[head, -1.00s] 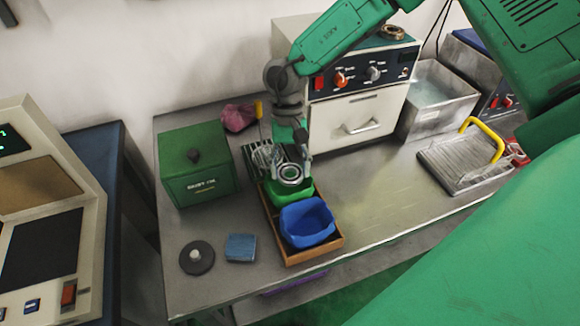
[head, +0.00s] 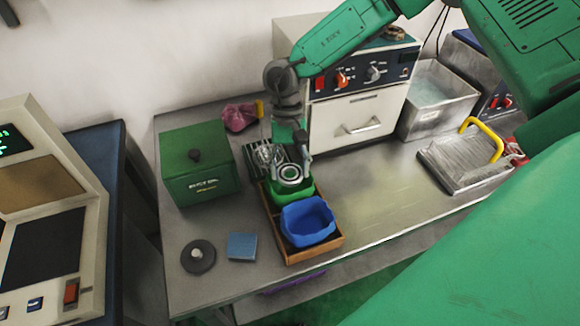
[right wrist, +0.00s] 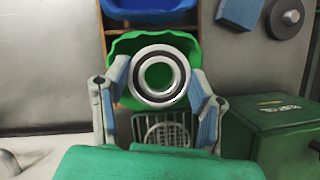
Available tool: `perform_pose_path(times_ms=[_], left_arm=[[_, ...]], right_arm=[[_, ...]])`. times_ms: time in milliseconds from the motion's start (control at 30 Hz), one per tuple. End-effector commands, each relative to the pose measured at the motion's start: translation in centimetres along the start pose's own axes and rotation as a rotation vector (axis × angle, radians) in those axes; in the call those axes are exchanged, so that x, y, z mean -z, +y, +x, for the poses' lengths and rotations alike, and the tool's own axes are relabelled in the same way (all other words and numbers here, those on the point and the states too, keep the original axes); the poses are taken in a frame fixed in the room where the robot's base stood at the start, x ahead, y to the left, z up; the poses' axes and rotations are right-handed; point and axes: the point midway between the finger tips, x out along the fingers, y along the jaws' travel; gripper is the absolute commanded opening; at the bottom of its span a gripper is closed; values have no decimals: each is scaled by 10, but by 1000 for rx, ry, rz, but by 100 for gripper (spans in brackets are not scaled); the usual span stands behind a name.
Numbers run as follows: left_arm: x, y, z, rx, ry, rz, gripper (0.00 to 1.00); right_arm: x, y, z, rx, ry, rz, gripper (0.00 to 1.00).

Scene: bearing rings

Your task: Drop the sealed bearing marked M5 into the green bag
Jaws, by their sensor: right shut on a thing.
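A silver bearing ring with a dark seal band (right wrist: 160,77) is held between the fingertips of my right gripper (right wrist: 160,90), which is shut on it. No M5 marking is readable. In the head view the bearing (head: 290,174) and my right gripper (head: 289,160) are over the green bag (head: 293,195). In the right wrist view the open green bag (right wrist: 128,44) lies behind the bearing, which hides much of its inside. I cannot tell whether the bearing is above the rim or a little inside it. My left gripper is not in view.
The bag sits in a wooden tray (head: 335,243) beside a blue bag (head: 306,222). A wire rack (head: 253,154) stands behind it. A green box (head: 197,165) is to the left. A blue block (head: 242,246) and grey disc (head: 198,256) lie front left.

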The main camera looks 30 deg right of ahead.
Motion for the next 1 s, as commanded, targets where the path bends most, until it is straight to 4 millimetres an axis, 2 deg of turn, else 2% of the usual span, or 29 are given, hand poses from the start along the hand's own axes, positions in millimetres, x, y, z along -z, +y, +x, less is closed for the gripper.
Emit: perform_pose_path(times_ms=[1000], left_arm=[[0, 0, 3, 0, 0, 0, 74]], right_arm=[[4, 2, 7, 1, 0, 0, 22]])
